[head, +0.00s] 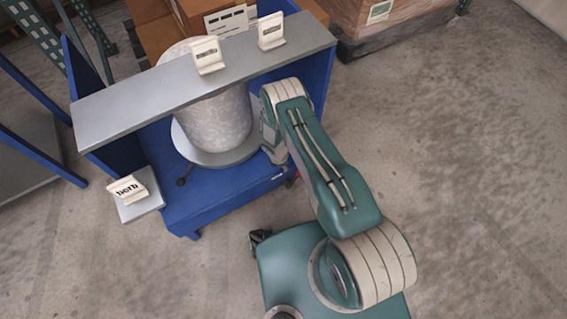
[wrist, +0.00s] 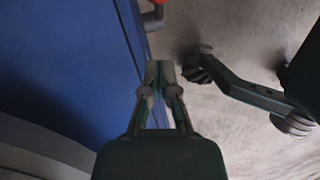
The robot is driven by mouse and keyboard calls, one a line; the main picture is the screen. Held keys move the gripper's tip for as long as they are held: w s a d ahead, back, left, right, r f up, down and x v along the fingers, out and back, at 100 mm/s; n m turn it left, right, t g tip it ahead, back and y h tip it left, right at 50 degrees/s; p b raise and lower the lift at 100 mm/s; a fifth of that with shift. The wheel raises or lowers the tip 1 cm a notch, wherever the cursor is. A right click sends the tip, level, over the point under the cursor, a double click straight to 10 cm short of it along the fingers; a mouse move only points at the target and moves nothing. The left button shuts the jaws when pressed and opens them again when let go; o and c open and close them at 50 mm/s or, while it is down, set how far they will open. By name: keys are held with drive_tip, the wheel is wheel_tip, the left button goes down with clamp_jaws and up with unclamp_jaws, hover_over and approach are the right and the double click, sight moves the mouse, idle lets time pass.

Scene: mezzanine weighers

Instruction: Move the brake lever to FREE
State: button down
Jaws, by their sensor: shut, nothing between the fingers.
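A grey rod with a red end (wrist: 154,14) shows at the top edge of the wrist view, beside the blue base's edge. It may be the brake lever; most of it is out of frame. In the head view, a small red spot (head: 297,174) shows at the right side of the blue base, partly behind my arm. A short dark handle (head: 184,175) sticks out under the drum's round plate. I see no readable FREE mark. My gripper (wrist: 160,68) is shut and empty, along the blue edge and apart from the red-ended rod. My arm hides its fingertips in the head view.
The blue stand (head: 205,203) carries a pale drum (head: 218,118) on a round plate, under a grey shelf (head: 120,108). White label blocks (head: 207,55) sit on the shelf, another (head: 127,189) on a side ledge. Boxes stand behind; the floor (head: 460,150) at right is clear.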

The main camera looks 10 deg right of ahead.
drive_tip(key=d+f, duration=0.4)
drive_tip(key=f, duration=0.1)
drive_tip(key=shift+f, duration=0.3)
